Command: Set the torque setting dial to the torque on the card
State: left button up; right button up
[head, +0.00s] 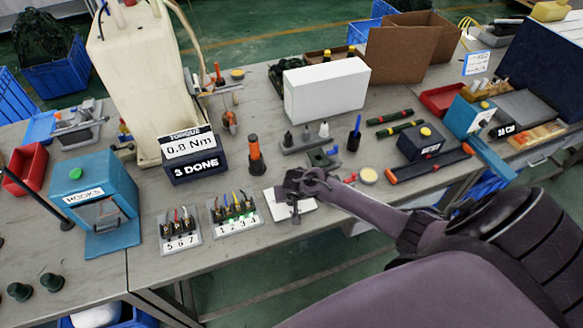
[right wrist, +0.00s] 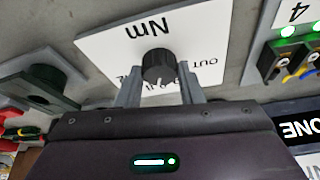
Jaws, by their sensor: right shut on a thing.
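The torque card (head: 190,146) reads "TORQUE 0.8 Nm" and stands on the dark box marked "3 DONE" (head: 195,168). The torque setting dial (right wrist: 158,64) is a black knob with a pale pointer mark on a white plate (right wrist: 108,42) printed "Nm" and "OUT". My right gripper (right wrist: 160,84) is shut on the dial, a finger on each side. In the head view, my right gripper (head: 296,190) covers the dial and part of the white plate (head: 308,206). The small scale figures are partly hidden by the knob and fingers. My left gripper is not in view.
A terminal block numbered 1 to 4 (head: 236,222) with green lights sits left of the plate, beside another numbered 5 to 7 (head: 180,243). An orange-and-black driver (head: 255,150) stands behind.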

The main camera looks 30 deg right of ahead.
jog(key=o, duration=1)
jog(key=shift+r, duration=0.15)
jog(key=v, duration=0.7)
jog(key=shift+s+r, duration=0.15)
jog(key=shift+r, duration=0.1)
